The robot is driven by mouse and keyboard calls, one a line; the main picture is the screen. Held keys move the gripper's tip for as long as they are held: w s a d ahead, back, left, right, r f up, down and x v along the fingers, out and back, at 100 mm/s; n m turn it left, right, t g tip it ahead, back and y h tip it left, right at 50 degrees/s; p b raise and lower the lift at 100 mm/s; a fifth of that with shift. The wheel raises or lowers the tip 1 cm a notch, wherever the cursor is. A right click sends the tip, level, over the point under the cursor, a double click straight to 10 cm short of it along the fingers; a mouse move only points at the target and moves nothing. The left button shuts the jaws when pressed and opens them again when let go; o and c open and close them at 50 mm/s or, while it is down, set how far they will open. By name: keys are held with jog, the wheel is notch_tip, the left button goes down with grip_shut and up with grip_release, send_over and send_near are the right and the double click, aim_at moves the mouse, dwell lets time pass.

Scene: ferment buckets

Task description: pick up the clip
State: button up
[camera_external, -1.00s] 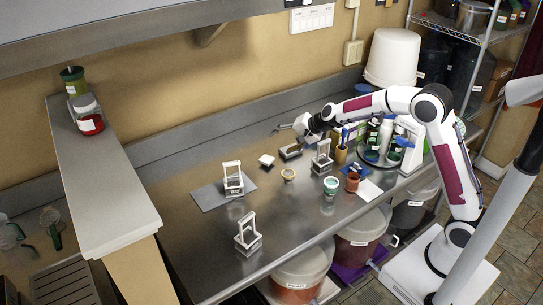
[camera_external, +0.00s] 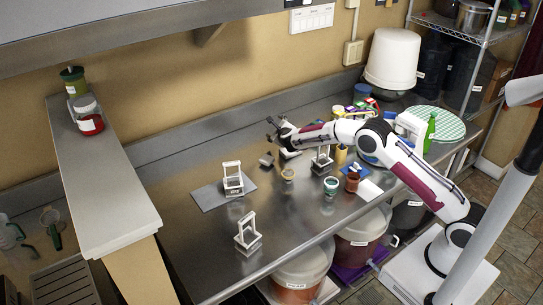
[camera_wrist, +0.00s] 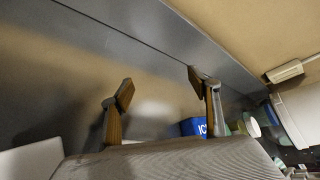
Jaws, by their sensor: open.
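I cannot pick out a clip for certain in either view. A small dark and light piece (camera_external: 267,160) lies on the steel counter just below my gripper in the external view, too small to name. My gripper (camera_external: 271,129) is near the counter's back wall, apart from the small items. In the wrist view its two brown-edged fingers (camera_wrist: 160,85) are spread with nothing between them. Beyond them are bare steel and the backsplash. My forearm hides part of the counter's right side.
Near the gripper are a small pale bowl (camera_external: 288,174) and a metal stand (camera_external: 321,159). Another stand (camera_external: 232,179) is on a grey mat, and one (camera_external: 247,234) is in front. The counter's left part is mostly clear.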

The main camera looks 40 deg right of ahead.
jog(key=d+m+g+h, duration=0.1)
jog(key=d+m, duration=0.1)
jog(key=m, duration=0.1)
jog(key=s+d+m+h, duration=0.1)
jog(key=d+m+h, duration=0.1)
jog(key=m, duration=0.1)
jog(key=s+d+m+g+h, duration=0.1)
jog(key=d+m, duration=0.1)
jog(key=m, duration=0.1)
jog(key=shift+s+d+f+g+h, duration=0.1)
jog(key=shift+d+f+g+h, duration=0.2)
jog(key=shift+d, duration=0.05)
jog(key=s+d+r+m+g+h, duration=0.2)
jog(key=s+d+m+g+h, duration=0.1)
jog(key=s+m, duration=0.4)
jog(key=d+m+g, duration=0.1)
jog(key=d+m, duration=0.1)
jog(key=m, duration=0.1)
jog(key=shift+s+d+r, duration=0.15)
jog(key=shift+s+d, duration=0.05)
jog(key=shift+d, duration=0.05)
jog(key=shift+x, duration=1.3)
jog(key=shift+g, duration=0.3)
jog(key=shift+x, duration=2.65)
jog(key=shift+s, duration=0.15)
